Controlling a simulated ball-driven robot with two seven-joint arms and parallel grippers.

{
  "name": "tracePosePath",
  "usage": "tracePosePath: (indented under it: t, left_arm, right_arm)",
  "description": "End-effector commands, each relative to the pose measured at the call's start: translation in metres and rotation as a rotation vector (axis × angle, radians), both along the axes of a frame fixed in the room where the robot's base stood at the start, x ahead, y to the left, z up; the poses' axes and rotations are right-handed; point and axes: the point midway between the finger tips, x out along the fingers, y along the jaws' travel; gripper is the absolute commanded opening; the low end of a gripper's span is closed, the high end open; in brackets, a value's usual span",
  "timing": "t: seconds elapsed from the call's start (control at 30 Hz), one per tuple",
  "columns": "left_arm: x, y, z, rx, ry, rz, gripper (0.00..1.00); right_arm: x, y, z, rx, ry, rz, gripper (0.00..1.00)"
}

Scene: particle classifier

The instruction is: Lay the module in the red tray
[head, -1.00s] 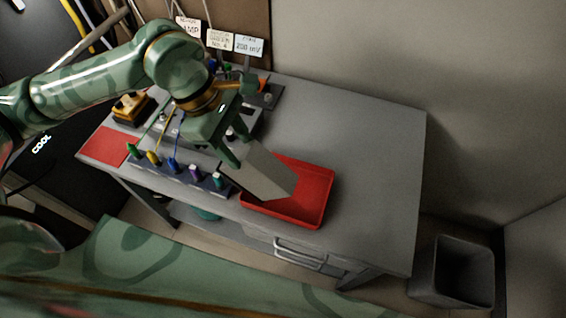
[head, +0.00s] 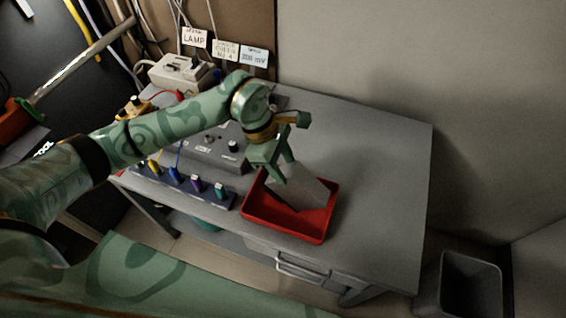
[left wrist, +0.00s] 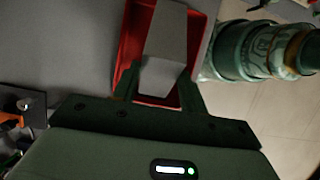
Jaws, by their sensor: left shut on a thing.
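The module (head: 300,189) is a grey, flat-sided block. It is tilted in the head view, with its lower end inside the outline of the red tray (head: 283,231). I cannot tell whether it touches the tray floor. My left gripper (head: 277,175) is shut on the upper end of the module, above the tray's left part. In the left wrist view the module (left wrist: 166,40) extends away from the fingers (left wrist: 160,88), with the red tray (left wrist: 128,62) behind it. My right gripper is not in view.
The tray sits on a grey table (head: 385,165) with free room to its right. A strip of coloured plugs (head: 197,187) lies left of the tray, with a grey instrument box (head: 210,150) behind it. A dark bin (head: 470,285) stands on the floor at right.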

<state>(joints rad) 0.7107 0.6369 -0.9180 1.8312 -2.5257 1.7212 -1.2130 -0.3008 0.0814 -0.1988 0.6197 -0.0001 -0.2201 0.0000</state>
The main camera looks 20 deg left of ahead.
Motion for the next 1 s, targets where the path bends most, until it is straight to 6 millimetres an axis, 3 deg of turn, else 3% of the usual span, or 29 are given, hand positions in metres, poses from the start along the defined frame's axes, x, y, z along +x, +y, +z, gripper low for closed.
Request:
tracePosePath:
  t: [0.13,0.17,0.23,0.5,0.63,1.0]
  left_arm:
    - [0.0,0.0,-0.002,0.0,0.0,-0.001,0.0]
    - [0.0,0.0,-0.003,0.001,0.001,0.0,0.46]
    - [0.0,0.0,-0.002,0.001,0.001,0.0,0.65]
    - [0.0,0.0,-0.002,0.0,0.0,-0.001,0.65]
    - [0.001,0.003,0.009,0.001,-0.004,0.0,0.65]
    - [0.002,0.034,0.085,0.002,-0.005,0.001,0.65]
  right_arm:
    - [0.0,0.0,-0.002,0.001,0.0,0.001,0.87]
    - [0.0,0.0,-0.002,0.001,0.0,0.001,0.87]
    - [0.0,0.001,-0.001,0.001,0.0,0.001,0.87]
    - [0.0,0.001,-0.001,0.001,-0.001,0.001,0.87]
    - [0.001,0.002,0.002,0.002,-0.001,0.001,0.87]
    - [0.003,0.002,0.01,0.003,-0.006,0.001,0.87]
